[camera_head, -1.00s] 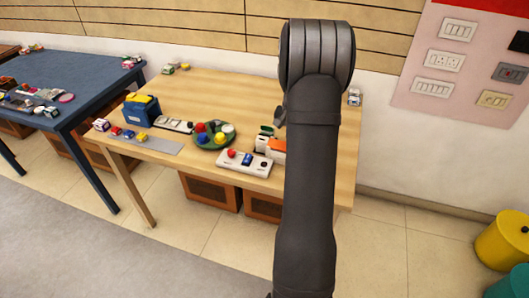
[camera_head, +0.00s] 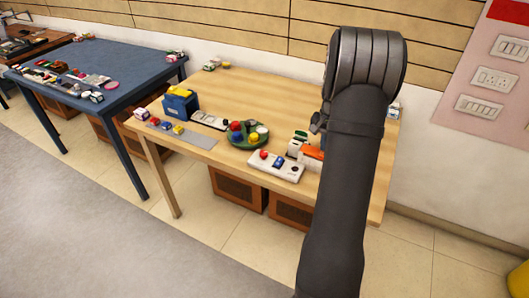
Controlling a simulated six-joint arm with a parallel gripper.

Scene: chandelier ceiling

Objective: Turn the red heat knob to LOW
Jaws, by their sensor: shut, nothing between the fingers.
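A small red knob (camera_head: 263,154) sits at the left end of a white panel (camera_head: 262,167) near the front edge of the wooden table. A blue piece (camera_head: 278,162) is beside it on the panel. The panel is too small to read any LOW mark or the knob's setting. My dark arm stands in front of the table's right part. My gripper (camera_head: 318,122) is mostly hidden behind the arm; only a small dark part shows at its left edge, shut and empty, above and to the right of the panel in the picture.
A blue box (camera_head: 181,103) and a grey strip (camera_head: 198,140) lie further left. White and orange items (camera_head: 312,152) are close to the panel's right. The table's back middle is clear.

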